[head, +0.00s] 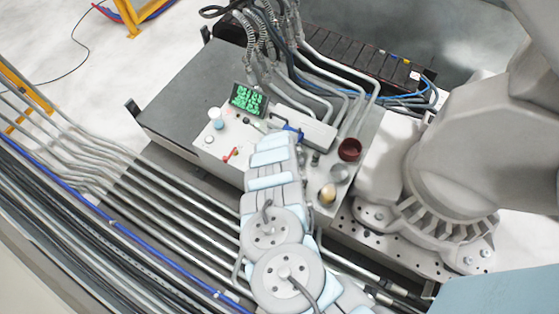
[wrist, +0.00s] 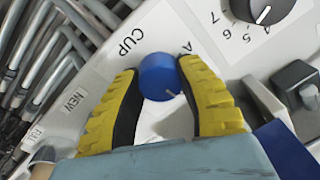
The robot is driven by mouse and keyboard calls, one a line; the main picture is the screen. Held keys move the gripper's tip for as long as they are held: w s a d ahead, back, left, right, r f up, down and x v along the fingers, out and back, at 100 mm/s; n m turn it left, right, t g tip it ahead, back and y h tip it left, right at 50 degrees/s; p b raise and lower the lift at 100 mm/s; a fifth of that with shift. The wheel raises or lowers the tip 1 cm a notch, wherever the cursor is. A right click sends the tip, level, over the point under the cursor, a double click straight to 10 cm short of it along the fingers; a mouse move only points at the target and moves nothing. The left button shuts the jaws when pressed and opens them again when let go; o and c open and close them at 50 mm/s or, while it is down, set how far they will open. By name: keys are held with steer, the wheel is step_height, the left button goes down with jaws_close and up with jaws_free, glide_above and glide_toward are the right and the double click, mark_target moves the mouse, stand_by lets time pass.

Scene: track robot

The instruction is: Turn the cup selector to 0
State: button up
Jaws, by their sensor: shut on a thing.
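The blue cup selector knob (wrist: 158,76) sits on the pale panel below the printed word CUP in the wrist view. A short pale mark shows on its lower right edge. A letter A is partly visible to its upper right; no 0 is readable near the knob. My gripper (wrist: 157,84) has its yellow ridged fingers shut on the knob, one on each side. In the head view my own arm covers much of the panel (head: 205,163), and the knob cannot be made out there.
A black dial (wrist: 264,11) with printed numbers is at the upper right, a dark square part (wrist: 297,82) below it. Metal pipes (wrist: 35,90) run at left.

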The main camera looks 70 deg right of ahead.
steer(key=shift+m+b, duration=0.7)
steer(key=shift+b, duration=0.5)
steer(key=shift+f, duration=0.1)
steer(key=o, duration=1.2)
steer(key=shift+a, duration=0.1)
steer(key=shift+o, duration=0.2)
